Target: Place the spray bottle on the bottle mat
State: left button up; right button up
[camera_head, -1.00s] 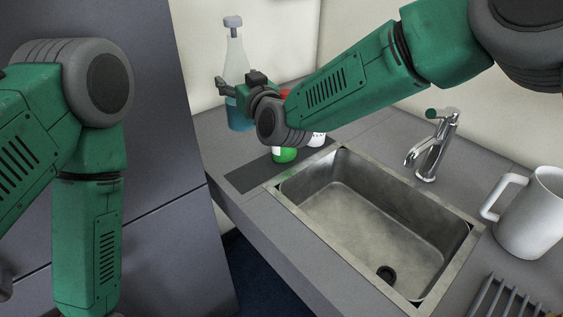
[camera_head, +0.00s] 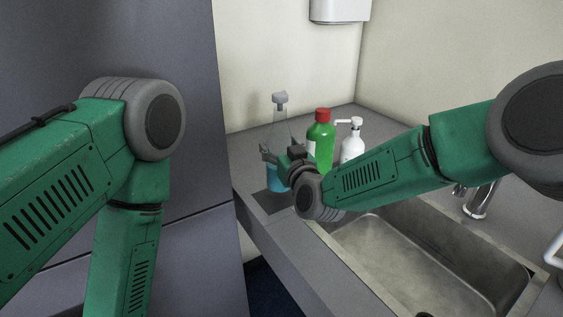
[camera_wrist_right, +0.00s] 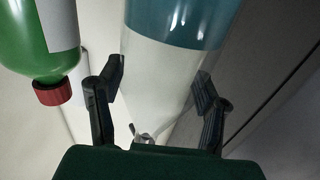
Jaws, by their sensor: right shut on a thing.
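The spray bottle (camera_head: 280,124) is clear with blue liquid at the bottom and a grey top. It stands upright at the left end of the counter. My right gripper (camera_head: 279,157) is shut on its middle; in the right wrist view both fingers flank the bottle (camera_wrist_right: 175,65). The dark bottle mat (camera_head: 267,203) lies flat on the counter, partly hidden by my right arm. The bottle's base appears over the mat's far part; I cannot tell whether it touches. My left arm shows at the left, but its gripper is out of view.
A green bottle with a red cap (camera_head: 321,140) and a white pump bottle (camera_head: 353,146) stand just right of the spray bottle. A sink (camera_head: 400,245) with a tap (camera_head: 478,203) lies to the right. A wall is behind; the counter's front edge is close.

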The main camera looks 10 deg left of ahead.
notch_tip(320, 180, down, 3)
jog(key=shift+f, duration=0.1)
jog(key=shift+a+f, duration=0.1)
jog(key=shift+f, duration=0.05)
jog(key=shift+a, duration=0.1)
jog(key=o, duration=1.7)
jog(key=shift+s+a, duration=0.1)
jog(key=shift+a, duration=0.05)
jog(key=shift+d, duration=0.25)
jog(key=shift+s+d, duration=0.15)
jog(key=v, duration=1.1)
jog(key=shift+s, duration=0.25)
jog(key=shift+d, duration=0.1)
